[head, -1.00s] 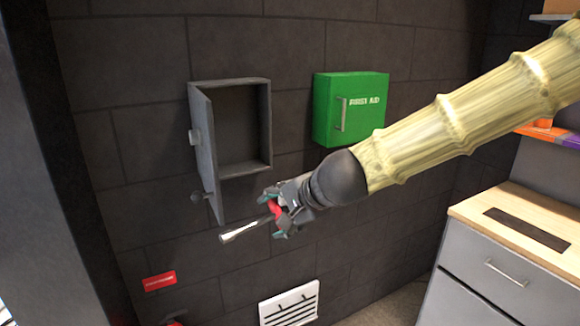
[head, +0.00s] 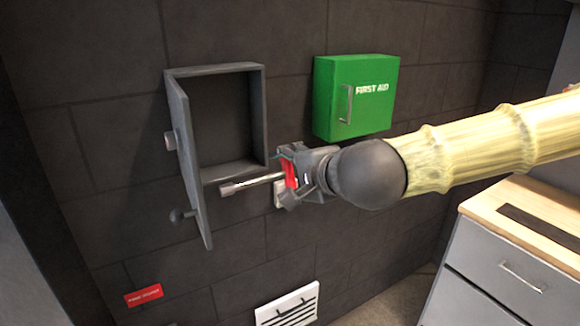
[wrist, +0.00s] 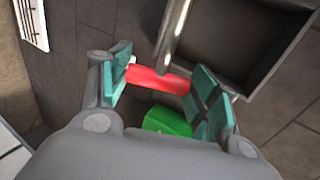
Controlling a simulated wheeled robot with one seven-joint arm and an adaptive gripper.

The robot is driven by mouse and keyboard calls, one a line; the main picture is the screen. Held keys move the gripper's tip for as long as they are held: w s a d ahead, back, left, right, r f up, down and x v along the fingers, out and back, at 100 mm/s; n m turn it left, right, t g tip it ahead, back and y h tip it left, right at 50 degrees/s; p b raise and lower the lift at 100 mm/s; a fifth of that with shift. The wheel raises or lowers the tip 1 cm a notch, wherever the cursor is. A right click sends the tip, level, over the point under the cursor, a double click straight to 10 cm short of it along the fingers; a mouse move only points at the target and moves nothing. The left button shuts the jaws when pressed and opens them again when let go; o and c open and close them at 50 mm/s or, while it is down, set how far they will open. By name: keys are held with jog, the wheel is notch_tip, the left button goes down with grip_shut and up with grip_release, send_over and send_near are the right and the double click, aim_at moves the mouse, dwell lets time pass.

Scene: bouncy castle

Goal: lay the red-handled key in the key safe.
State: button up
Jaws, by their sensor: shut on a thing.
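The red-handled key (head: 252,184) is held in my gripper (head: 288,178), its silver shaft pointing left, in front of and just below the key safe's opening. In the wrist view its red handle (wrist: 158,80) lies between the teal finger pads of my gripper (wrist: 160,90), and the shaft runs up past the safe's edge. The grey key safe (head: 258,120) is on the dark wall. Its door (head: 193,165) stands open to the left, and the inside looks empty where it shows. In the wrist view the safe (wrist: 253,85) is at the upper right.
A green first aid box (head: 330,100) hangs right of the safe. A white vent (head: 288,305) and a red sign (head: 144,295) are low on the wall. A grey cabinet with a wooden top (head: 480,210) stands at the right.

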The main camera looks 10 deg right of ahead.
aim_at(287, 166)
jog(key=shift+r+p, duration=0.2)
jog(key=shift+p, duration=0.2)
jog(key=shift+w+d+p, duration=0.1)
jog(key=shift+w+p, duration=0.4)
jog(key=shift+p, duration=0.3)
jog(key=p, duration=0.1)
jog(key=w+p, duration=0.1)
jog(key=p, duration=0.1)
jog(key=shift+w+a, duration=0.15)
jog(key=shift+a, duration=0.15)
jog(key=shift+w+a+f, duration=0.15)
jog(key=shift+w+a, duration=0.05)
jog(key=shift+w, duration=0.15)
jog(key=shift+w+a+f+b, duration=0.25)
jog(key=shift+w+a, duration=0.8)
jog(key=shift+w, duration=2.2)
jog(key=shift+w+a+f+b, duration=0.1)
jog(key=shift+w+a+b, duration=0.25)
jog(key=shift+w+a, duration=1.85)
jog(key=shift+w+d+f+b, duration=0.15)
jog(key=shift+w+b, duration=0.15)
jog(key=shift+w, duration=4)
jog(key=shift+f+b, duration=0.9)
jog(key=shift+f, duration=0.55)
